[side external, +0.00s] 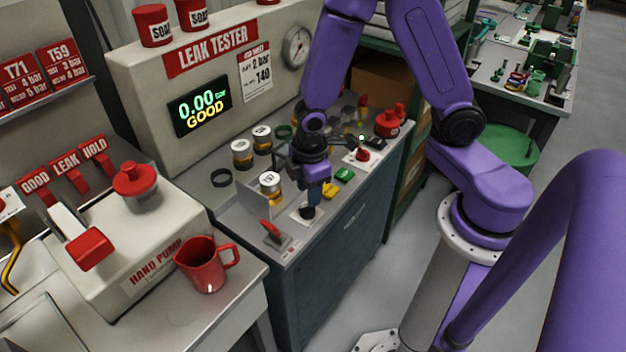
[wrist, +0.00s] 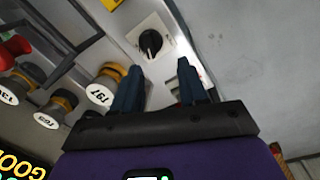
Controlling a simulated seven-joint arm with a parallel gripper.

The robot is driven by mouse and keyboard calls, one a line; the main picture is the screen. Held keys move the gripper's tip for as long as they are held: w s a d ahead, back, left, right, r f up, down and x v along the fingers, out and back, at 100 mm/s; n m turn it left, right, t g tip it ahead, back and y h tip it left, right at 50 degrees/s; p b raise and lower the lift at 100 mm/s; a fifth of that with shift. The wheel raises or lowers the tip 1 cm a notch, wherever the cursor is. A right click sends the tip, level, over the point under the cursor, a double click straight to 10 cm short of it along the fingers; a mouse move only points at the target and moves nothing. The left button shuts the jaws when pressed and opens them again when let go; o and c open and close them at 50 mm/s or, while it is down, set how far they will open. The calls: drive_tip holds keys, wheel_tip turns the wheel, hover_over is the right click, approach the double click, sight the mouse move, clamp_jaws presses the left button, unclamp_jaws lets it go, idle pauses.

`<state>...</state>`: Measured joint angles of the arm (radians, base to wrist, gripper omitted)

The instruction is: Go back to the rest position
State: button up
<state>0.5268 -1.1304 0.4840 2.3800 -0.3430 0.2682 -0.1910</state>
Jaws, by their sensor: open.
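My gripper (side external: 314,196) is over the front part of the leak tester bench, fingers pointing down, just above a black knob (side external: 307,212) on a white plate. In the wrist view my gripper (wrist: 158,82) shows two blue fingers spread apart with nothing between them. The black knob (wrist: 151,43) on its white plate lies beyond the fingertips there, apart from them in the picture. Whether a finger touches the knob cannot be told from the side view.
Near my gripper are a white-topped cylinder (side external: 270,185), a red lever (side external: 271,230), a yellow button (side external: 329,191) and a green button (side external: 344,174). The leak tester (side external: 215,110) stands behind, its display reading 0.00 bar GOOD. A red jug (side external: 205,267) stands on the left bench.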

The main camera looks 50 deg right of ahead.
drive_tip(key=s+d+r+y, duration=0.1)
drive_tip(key=s+r, duration=1.4)
drive_tip(key=s, duration=0.3)
drive_tip(key=shift+d+r+g, duration=0.2)
drive_tip(key=shift+r+g, duration=0.05)
drive_tip(key=shift+g, duration=0.05)
drive_tip(key=shift+w, duration=0.1)
drive_tip(key=w+f, duration=0.4)
drive_tip(key=w, duration=0.2)
drive_tip(key=w+f, duration=0.5)
drive_tip(key=w, duration=0.2)
drive_tip(key=w+f, duration=0.5)
drive_tip(key=w, duration=0.1)
drive_tip(key=shift+w+d+f, duration=0.15)
drive_tip(key=shift+w, duration=0.2)
drive_tip(key=shift+f, duration=4.75)
